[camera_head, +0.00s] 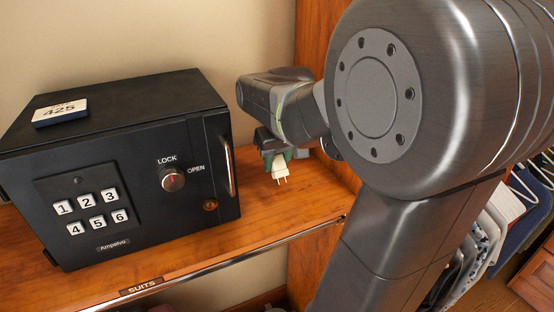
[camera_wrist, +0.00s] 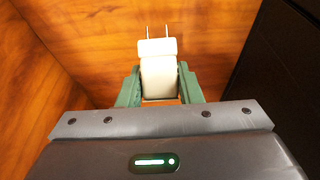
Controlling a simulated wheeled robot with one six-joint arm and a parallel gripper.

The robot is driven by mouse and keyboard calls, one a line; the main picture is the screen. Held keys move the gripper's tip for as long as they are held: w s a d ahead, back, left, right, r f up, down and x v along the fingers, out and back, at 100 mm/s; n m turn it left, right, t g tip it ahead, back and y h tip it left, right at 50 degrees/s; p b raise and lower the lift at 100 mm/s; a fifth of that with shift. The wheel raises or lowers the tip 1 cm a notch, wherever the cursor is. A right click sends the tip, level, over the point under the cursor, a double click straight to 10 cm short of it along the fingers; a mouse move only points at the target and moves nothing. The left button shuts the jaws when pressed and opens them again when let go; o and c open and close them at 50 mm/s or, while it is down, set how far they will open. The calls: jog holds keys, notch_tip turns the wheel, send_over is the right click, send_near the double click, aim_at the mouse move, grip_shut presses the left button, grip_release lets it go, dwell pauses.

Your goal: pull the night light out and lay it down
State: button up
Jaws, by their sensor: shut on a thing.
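The night light (camera_head: 281,164) is a small white plug-in body with two metal prongs. In the head view it hangs below my gripper (camera_head: 275,155), just right of the safe, with its prongs pointing down and free of any socket. In the wrist view the night light (camera_wrist: 158,72) sits between the two green fingers of my gripper (camera_wrist: 159,85), which are shut on its sides. Its prongs point away from the gripper toward the wooden surface. No outlet shows in either view.
A black safe (camera_head: 120,165) with a keypad, a dial and a handle stands left of the gripper. A tag reading 425 (camera_head: 60,112) lies on top. The wooden shelf (camera_head: 285,215) is bare right of the safe. Clothes (camera_head: 490,235) hang at the lower right.

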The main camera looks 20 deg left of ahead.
jog(key=shift+f+b, duration=0.9)
jog(key=shift+f, duration=0.5)
jog(key=o, duration=1.2)
jog(key=shift+c, duration=0.2)
jog(key=v, duration=1.3)
jog(key=shift+r, duration=0.4)
jog(key=shift+d+f, duration=0.1)
jog(key=shift+f, duration=0.05)
jog(key=x, duration=1.3)
jog(key=shift+f, duration=0.35)
jog(key=shift+r, duration=0.25)
